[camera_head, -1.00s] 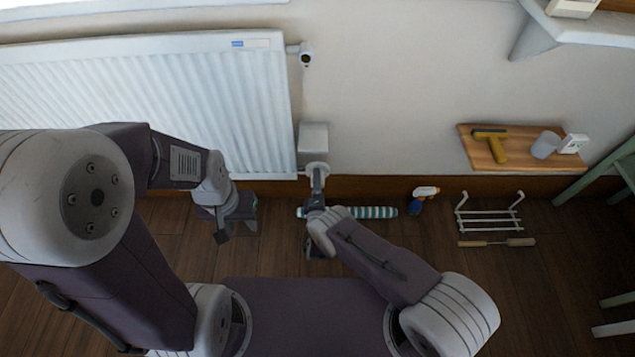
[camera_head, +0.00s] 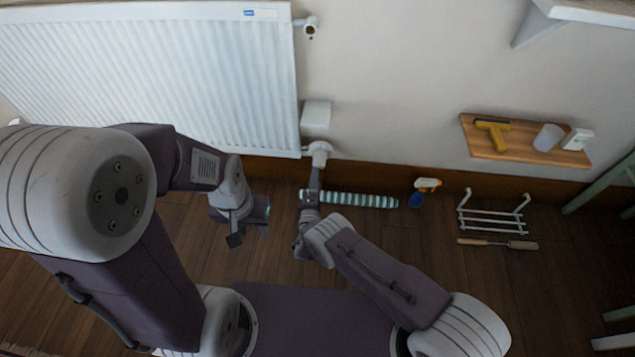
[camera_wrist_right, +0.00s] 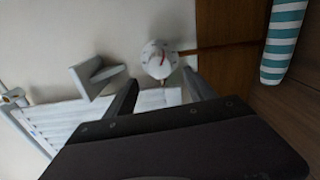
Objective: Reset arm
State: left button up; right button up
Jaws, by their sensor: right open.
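My right gripper (camera_head: 314,180) reaches up from the floor side to just below the white radiator valve knob (camera_head: 319,151). In the right wrist view, the two fingers of my right gripper (camera_wrist_right: 160,92) stand apart. The round knob (camera_wrist_right: 158,58) with a red mark shows beyond the gap between them, and nothing is held. My left gripper (camera_head: 249,233) hangs over the floor below the radiator. Its tips look apart and empty, pointing down.
A white radiator (camera_head: 160,75) fills the upper left wall. On the floor lie a striped roll (camera_head: 360,200), a spray bottle (camera_head: 422,190), a white rack (camera_head: 493,222) and a wooden-handled tool (camera_head: 497,243). A wooden shelf (camera_head: 500,148) hangs at right.

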jog(key=w+d+r+m+g+h+p, duration=0.1)
jog(key=d+r+m+g+h, duration=0.1)
jog(key=d+r+h, duration=0.3)
jog(key=w+d+r+m+g+h+p, duration=0.1)
jog(key=w+d+r+m+g+h, duration=0.1)
jog(key=d, duration=0.5)
jog(key=s+d+r+m+g+h+p, duration=0.1)
jog(key=s+d+r+m+g, duration=0.1)
jog(key=s+d+r+g, duration=0.3)
jog(key=s+d+m+g+h, duration=0.1)
jog(key=s+d+m+g, duration=0.15)
jog(key=d, duration=0.45)
jog(key=s+d+r+m+g+y+p, duration=0.1)
jog(key=s+d+r+m+g, duration=0.15)
jog(key=s, duration=0.25)
jog(key=s+d+r+m+g+y+p, duration=0.1)
jog(key=s+r+g, duration=0.2)
jog(key=s, duration=0.3)
jog(key=s+a+r+m+y+p, duration=0.2)
jog(key=s+a+r+m+y, duration=0.2)
jog(key=s+r+m+y, duration=0.45)
jog(key=s+r+n+p, duration=0.1)
jog(key=s+r+p, duration=0.1)
jog(key=r+p, duration=1.7)
jog(key=s+r+n+p, duration=0.1)
jog(key=s+r+p, duration=0.1)
jog(key=r+p, duration=1.7)
jog(key=shift+r+h, duration=0.25)
jog(key=shift+h, duration=0.1)
